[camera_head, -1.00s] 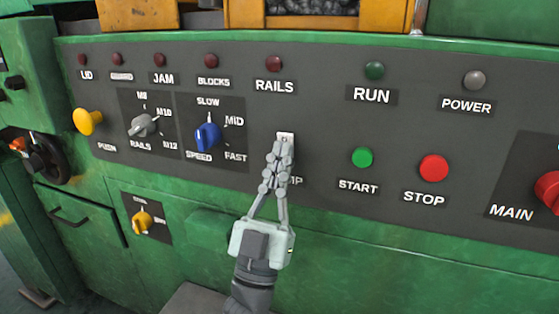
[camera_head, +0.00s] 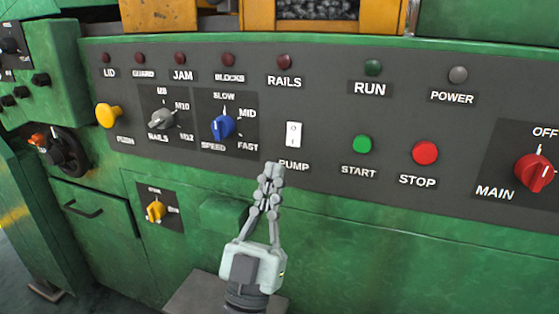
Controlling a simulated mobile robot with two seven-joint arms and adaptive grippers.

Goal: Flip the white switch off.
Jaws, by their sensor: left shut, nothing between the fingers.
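The white switch (camera_head: 293,134) is a small upright rocker on the dark grey panel, above the PUMP label (camera_head: 294,166). It is in full view, with small marks on its face. Which way it is tipped is too small to tell. My left gripper (camera_head: 272,168) is shut and empty. Its fingertips are just below and left of the switch, by the left edge of the PUMP label, and appear apart from the switch. My right gripper is not in view.
The blue SPEED knob (camera_head: 222,127) is left of the switch. The green START button (camera_head: 362,145), red STOP button (camera_head: 425,153) and red MAIN knob (camera_head: 533,173) are to the right.

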